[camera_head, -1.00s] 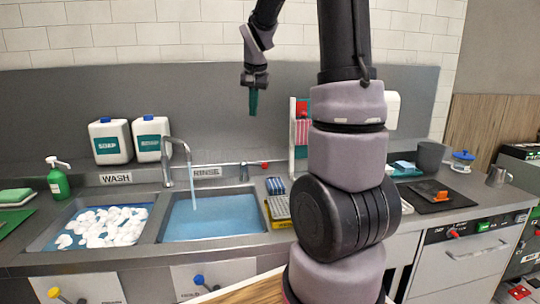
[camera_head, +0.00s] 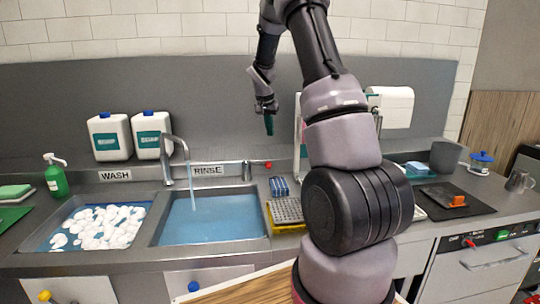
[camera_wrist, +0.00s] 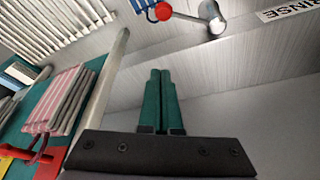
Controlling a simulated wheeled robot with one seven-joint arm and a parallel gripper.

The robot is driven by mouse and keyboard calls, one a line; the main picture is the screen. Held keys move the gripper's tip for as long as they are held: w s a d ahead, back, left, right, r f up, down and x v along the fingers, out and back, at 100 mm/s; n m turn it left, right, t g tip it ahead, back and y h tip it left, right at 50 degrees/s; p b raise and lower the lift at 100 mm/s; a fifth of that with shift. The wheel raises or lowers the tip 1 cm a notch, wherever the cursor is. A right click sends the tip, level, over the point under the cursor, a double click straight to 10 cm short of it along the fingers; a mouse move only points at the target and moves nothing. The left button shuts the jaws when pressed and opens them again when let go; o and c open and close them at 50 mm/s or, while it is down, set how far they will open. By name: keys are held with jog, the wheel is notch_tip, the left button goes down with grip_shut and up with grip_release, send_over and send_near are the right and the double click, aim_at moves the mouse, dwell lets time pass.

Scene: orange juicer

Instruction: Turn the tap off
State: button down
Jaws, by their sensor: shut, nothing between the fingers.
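A metal tap (camera_head: 172,148) with a curved spout stands behind the rinse basin (camera_head: 208,215). Water (camera_head: 191,195) runs from its spout into the basin, which holds blue water. Right of the tap, a short metal post (camera_head: 246,171) carries a thin lever ending in a red ball (camera_head: 268,164). The post (camera_wrist: 211,17) and red ball (camera_wrist: 164,11) also show at the top of the wrist view. My gripper (camera_head: 269,126) has green fingers, shut and empty, above the red ball and apart from it. The fingers (camera_wrist: 160,75) lie side by side in the wrist view.
Striped cloths (camera_wrist: 65,100) and a rack stand close right of the lever, partly behind my arm. A grey and yellow tray (camera_head: 287,211) sits right of the basin. White soap containers (camera_head: 110,137) stand at the back left.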

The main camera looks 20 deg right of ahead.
notch_tip(320, 180, down, 11)
jog(key=shift+r, duration=0.15)
dwell(0.5)
jog(key=shift+s+a, duration=0.15)
jog(key=shift+a, duration=0.1)
jog(key=shift+s+a+m, duration=0.1)
jog(key=shift+s+m, duration=0.1)
jog(key=shift+m, duration=0.2)
